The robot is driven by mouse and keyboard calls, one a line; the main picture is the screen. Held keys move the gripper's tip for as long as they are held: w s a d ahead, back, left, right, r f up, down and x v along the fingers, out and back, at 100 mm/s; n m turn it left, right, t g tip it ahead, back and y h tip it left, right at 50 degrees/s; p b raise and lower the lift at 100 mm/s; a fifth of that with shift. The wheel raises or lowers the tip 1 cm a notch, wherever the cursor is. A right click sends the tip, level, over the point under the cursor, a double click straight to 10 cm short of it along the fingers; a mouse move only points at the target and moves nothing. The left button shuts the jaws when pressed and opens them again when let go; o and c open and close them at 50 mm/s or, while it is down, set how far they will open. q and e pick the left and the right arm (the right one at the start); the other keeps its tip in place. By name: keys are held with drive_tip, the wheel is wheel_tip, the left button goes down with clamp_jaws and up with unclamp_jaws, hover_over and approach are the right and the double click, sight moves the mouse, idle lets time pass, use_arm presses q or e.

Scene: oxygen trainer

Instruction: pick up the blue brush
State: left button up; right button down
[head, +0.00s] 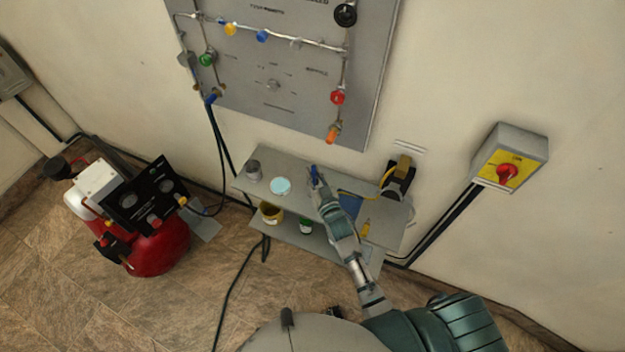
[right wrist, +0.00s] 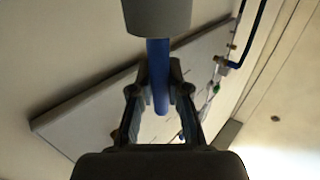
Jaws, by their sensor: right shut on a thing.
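My right gripper (head: 319,182) is over the upper shelf in the head view, and its jaws (right wrist: 159,82) are closed around the blue brush (right wrist: 158,60) in the right wrist view. The brush's blue handle runs between the two fingers, and a wider grey part is at its upper end in that view. In the head view only a small blue piece of the brush (head: 314,170) shows at the fingertips. I cannot tell whether the brush touches the shelf. My left gripper is not in view.
The grey shelf (head: 240,184) carries a grey can (head: 253,170), a light-blue round dish (head: 281,186) and a black and yellow device (head: 399,176). Below are a yellow can (head: 271,213) and a green can (head: 306,226). A valve panel (head: 290,100) hangs above. A red compressor (head: 160,245) stands left.

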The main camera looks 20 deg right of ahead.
drive_tip(key=shift+d, duration=0.15)
drive_tip(key=shift+r, duration=0.15)
drive_tip(key=r, duration=0.6)
drive_tip(key=r+p, duration=0.1)
drive_tip(key=r, duration=0.2)
drive_tip(key=shift+a+r, duration=0.3)
drive_tip(key=shift+a, duration=0.1)
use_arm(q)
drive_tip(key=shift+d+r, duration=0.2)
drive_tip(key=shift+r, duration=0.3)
use_arm(e)
drive_tip(key=shift+d, duration=0.2)
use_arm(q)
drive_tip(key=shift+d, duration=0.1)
use_arm(e)
drive_tip(key=shift+d, duration=0.1)
drive_tip(key=shift+a, duration=0.2)
drive_tip(key=shift+d, duration=0.1)
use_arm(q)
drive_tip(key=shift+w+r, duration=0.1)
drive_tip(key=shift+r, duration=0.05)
use_arm(e)
drive_tip(key=shift+r, duration=0.1)
